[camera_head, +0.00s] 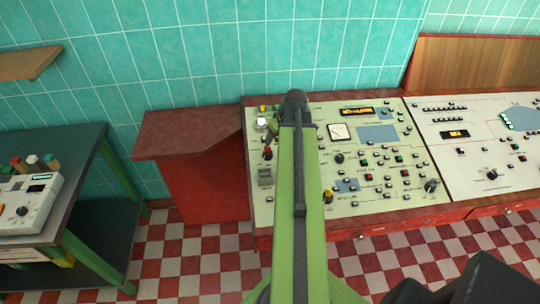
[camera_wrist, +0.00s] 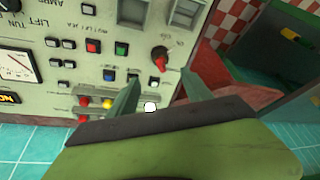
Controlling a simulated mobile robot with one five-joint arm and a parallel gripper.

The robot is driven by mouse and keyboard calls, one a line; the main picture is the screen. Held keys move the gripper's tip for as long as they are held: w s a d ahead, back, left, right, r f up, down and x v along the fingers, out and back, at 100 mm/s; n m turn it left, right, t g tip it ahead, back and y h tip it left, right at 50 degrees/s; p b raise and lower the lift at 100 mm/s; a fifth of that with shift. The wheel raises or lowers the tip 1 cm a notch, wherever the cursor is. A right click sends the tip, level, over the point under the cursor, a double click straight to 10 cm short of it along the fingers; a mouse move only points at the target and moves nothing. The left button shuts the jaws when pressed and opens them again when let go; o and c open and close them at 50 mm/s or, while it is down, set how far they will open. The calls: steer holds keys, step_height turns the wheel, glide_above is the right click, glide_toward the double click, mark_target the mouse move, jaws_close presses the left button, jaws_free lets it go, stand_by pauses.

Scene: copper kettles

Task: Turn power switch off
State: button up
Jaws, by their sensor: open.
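The likely power switch is a red-tipped rotary knob (camera_wrist: 160,58) on the cream control panel (camera_wrist: 100,45). It also shows in the head view (camera_head: 267,153), left of my arm. Small lettering stands beside it, too blurred to read surely. My gripper (camera_wrist: 160,92) is open, its two green fingers apart with nothing held. In the wrist view the knob lies beyond the fingertips, roughly in line with the gap, and no contact shows. A white round button or lamp (camera_wrist: 150,107) shows between the fingers.
Several coloured buttons (camera_wrist: 92,46) and a grey rocker switch (camera_wrist: 183,13) surround the knob. A red cabinet (camera_head: 195,145) stands left of the panel. A green table (camera_head: 70,190) with a white device (camera_head: 28,203) is farther left. Checkered floor lies between.

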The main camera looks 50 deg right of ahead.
mark_target(270, 149)
steer(key=b+x, duration=1)
steer(key=x, duration=0.3)
steer(key=shift+s, duration=0.15)
steer(key=shift+r, duration=0.1)
steer(key=shift+c, duration=0.5)
